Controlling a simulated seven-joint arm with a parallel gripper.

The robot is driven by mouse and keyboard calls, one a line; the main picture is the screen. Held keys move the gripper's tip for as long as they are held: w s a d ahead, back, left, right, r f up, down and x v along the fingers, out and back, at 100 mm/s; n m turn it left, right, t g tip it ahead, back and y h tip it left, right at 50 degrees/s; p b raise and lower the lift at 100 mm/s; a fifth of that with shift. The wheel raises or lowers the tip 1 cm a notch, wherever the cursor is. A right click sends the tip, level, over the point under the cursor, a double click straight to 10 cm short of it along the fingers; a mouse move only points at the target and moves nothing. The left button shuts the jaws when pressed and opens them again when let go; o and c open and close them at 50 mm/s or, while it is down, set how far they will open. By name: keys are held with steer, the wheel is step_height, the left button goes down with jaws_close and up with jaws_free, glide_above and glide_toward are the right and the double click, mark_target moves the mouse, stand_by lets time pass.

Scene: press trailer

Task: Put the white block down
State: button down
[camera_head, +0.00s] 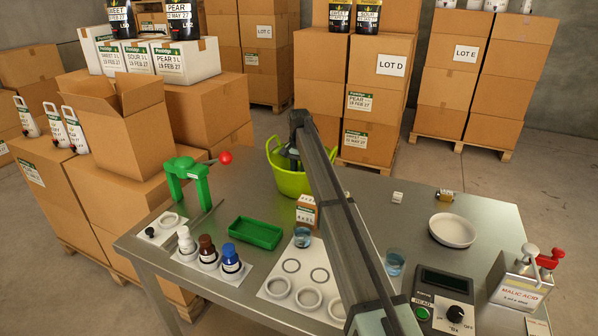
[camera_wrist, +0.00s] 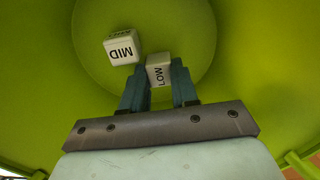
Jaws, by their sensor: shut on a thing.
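My gripper (camera_wrist: 158,82) is shut on a white block (camera_wrist: 158,72) marked LOW, inside the green bucket (camera_wrist: 40,70). A second white block (camera_wrist: 122,46) marked MID is just left of the held one, over the bucket floor. I cannot tell whether the held block touches the floor. In the head view the green bucket (camera_head: 291,184) stands at the table's back edge, and my gripper (camera_head: 291,156) reaches into it, partly hidden by my arm. Another small white block (camera_head: 398,197) lies on the table right of my arm.
On the metal table (camera_head: 375,185) are a small carton (camera_head: 306,211), a green tray (camera_head: 256,233), a green press (camera_head: 187,178) with a red ball, a white dish (camera_head: 452,230), a glass (camera_head: 395,262) and a control box (camera_head: 444,300). Bare table lies right of the bucket.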

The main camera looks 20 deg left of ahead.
steer(key=shift+f, duration=0.15)
steer(key=c, duration=0.9)
jaws_free()
steer(key=shift+o, duration=0.2)
step_height(320, 180, up, 12)
steer(key=shift+r, duration=0.2)
